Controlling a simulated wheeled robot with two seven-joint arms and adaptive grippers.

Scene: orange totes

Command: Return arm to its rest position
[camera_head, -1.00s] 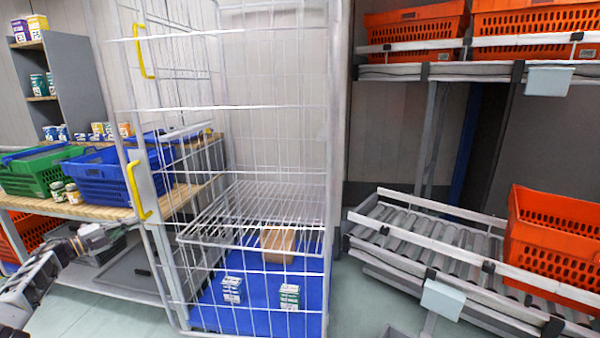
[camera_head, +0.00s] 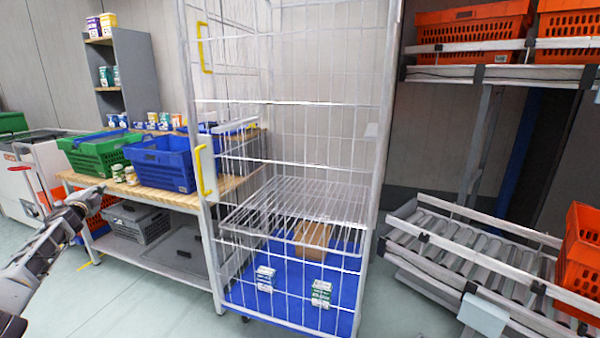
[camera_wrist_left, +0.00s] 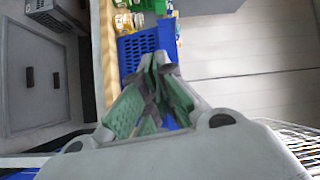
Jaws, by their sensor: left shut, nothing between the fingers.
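My left arm comes in from the left edge in the head view. The blue tote (camera_wrist_left: 138,44) shows beyond the fingertips there. My right gripper is not in view.
A green tote (camera_head: 98,155) and a blue tote (camera_head: 162,163) stand on the table. A wire roll cage (camera_head: 290,215) with a blue floor stands in the middle. A roller conveyor (camera_head: 470,250) with an orange tote (camera_head: 580,255) is at right. Open floor lies at front left.

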